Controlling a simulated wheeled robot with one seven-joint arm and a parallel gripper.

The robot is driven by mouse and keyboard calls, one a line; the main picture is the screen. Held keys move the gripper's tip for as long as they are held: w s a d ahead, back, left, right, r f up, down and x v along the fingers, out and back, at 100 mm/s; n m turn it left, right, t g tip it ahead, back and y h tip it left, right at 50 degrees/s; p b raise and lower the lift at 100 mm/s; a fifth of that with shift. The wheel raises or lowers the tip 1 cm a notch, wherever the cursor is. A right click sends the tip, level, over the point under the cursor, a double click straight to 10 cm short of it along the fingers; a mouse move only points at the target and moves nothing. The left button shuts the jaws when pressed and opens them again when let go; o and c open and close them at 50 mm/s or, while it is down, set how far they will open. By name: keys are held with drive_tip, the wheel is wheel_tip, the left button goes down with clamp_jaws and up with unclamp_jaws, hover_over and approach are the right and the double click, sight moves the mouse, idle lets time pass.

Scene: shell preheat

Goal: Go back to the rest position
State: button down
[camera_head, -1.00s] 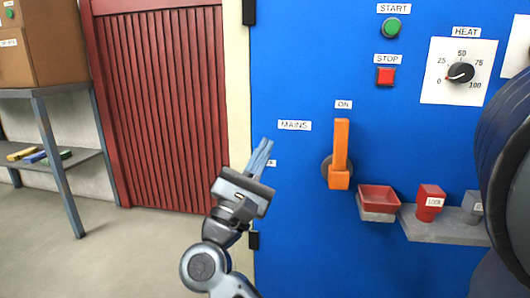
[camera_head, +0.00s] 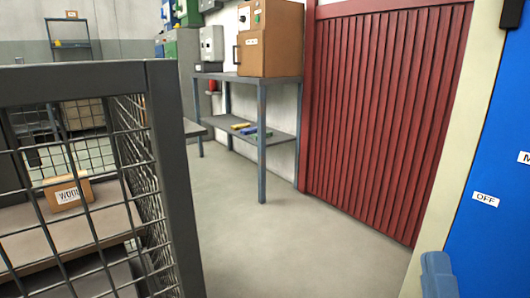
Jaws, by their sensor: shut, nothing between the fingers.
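The light-blue fingertips of my gripper (camera_head: 438,272) show at the lower right edge of the head view. They are close together and shut, with nothing seen between them. The rest of my gripper and arm is below the frame. The fingertips appear in front of the pale post (camera_head: 455,130) and the left edge of the blue panel (camera_head: 500,240). The panel shows an OFF label (camera_head: 486,199) and part of another label. Its lever, buttons and dial are out of view.
A wire-mesh cage with a dark frame (camera_head: 175,190) stands close at left, with a labelled wooden box (camera_head: 68,192) behind the mesh. A grey shelf table (camera_head: 262,82) carries a brown cabinet (camera_head: 270,40). A red ribbed door (camera_head: 385,110) is at right. The middle floor (camera_head: 290,235) is clear.

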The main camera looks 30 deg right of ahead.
drive_tip(key=s+a+f+n+g+y, duration=0.3)
drive_tip(key=s+a+f+n+y, duration=0.4)
drive_tip(key=n, duration=0.7)
drive_tip(key=s+a+f+n+g+y, duration=0.2)
drive_tip(key=s+a+f+n+y, duration=0.45)
drive_tip(key=n+y, duration=0.55)
wheel_tip(320, 180, up, 33)
drive_tip(key=d+n+h+p, duration=0.1)
drive_tip(key=h+p, duration=0.1)
drive_tip(key=p, duration=3.1)
drive_tip(key=shift+s+n+p, duration=0.25)
drive_tip(key=shift+n+p, duration=0.15)
drive_tip(key=shift+d, duration=0.1)
